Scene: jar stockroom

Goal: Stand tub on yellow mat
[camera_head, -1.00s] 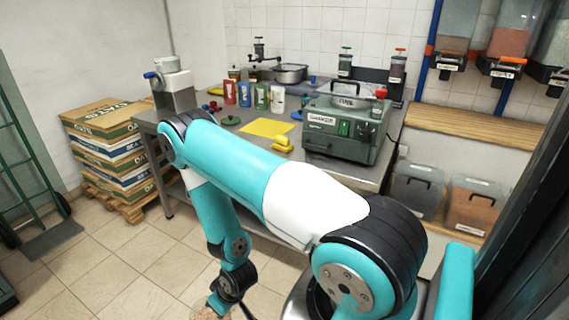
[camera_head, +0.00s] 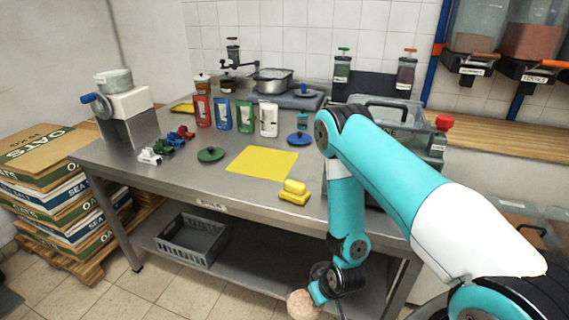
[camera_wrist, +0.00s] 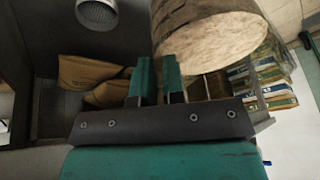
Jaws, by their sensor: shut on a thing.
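A tub (camera_head: 302,304) with a mottled tan round end is held low, in front of the table, at the bottom of the head view. My gripper (camera_head: 318,291) is shut on it. In the wrist view the tub (camera_wrist: 210,40) is large and tilted, its top cut off by the frame edge, beside the teal fingers (camera_wrist: 158,80). The fingers' contact with it is partly hidden. The yellow mat (camera_head: 262,162) lies flat and bare on the steel table, above and left of my gripper in the head view.
A yellow sponge-like block (camera_head: 294,191) lies just right of the mat on the table (camera_head: 200,172). A grey crate (camera_head: 190,241) sits on the lower shelf. Stacked oat boxes (camera_head: 50,185) stand left.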

